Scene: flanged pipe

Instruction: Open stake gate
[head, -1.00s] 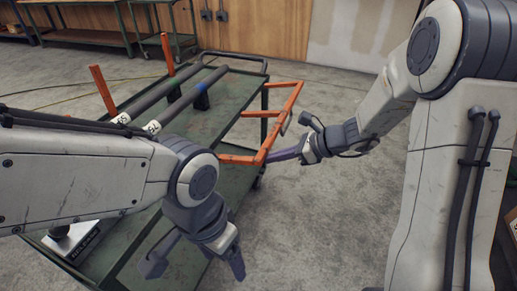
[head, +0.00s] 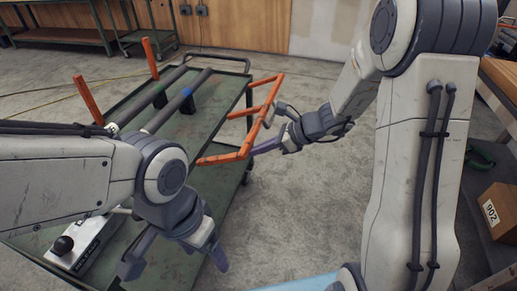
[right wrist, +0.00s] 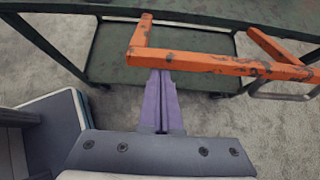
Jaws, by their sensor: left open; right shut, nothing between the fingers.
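The orange stake gate (head: 268,108) is a worn metal frame sticking out from the right side of the green cart (head: 213,117). My left gripper (head: 172,262) is open and empty over the cart's near end.
Two dark pipes (head: 172,111) lie lengthwise on the cart between orange stakes (head: 88,99). A device with a black knob (head: 63,245) sits at the cart's near left. A cardboard box (head: 498,212) is at the right.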

